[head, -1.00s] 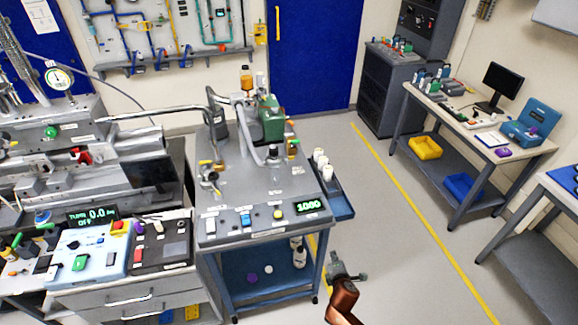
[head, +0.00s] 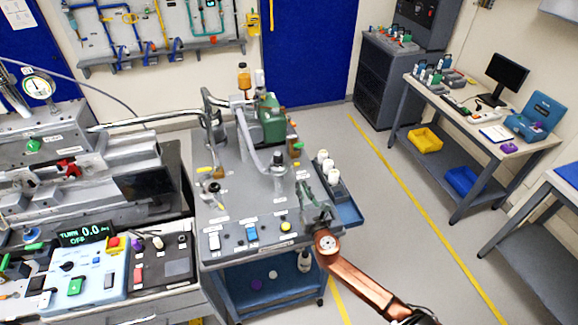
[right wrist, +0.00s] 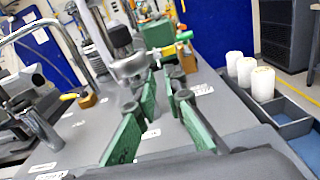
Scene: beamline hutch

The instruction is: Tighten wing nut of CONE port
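On the grey pump cart (head: 240,222), a metal pipe fitting with a clamp (head: 278,160) stands in front of the green pump (head: 271,122). The clamp fitting also shows in the right wrist view (right wrist: 133,66), just beyond my fingers. I cannot read which port is labelled CONE, and the wing nut is too small to make out surely. My right gripper (head: 306,190) is over the cart's right front part, right of and nearer than the fitting. In the right wrist view its two green fingers (right wrist: 163,92) are apart with nothing between them. My left gripper is not in view.
White bottles (head: 326,167) stand in a side tray (head: 347,212) at the cart's right edge, close to my right gripper. A bent metal pipe (head: 207,105) rises at the cart's left. Buttons and a switch line the cart's front. The floor to the right is clear.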

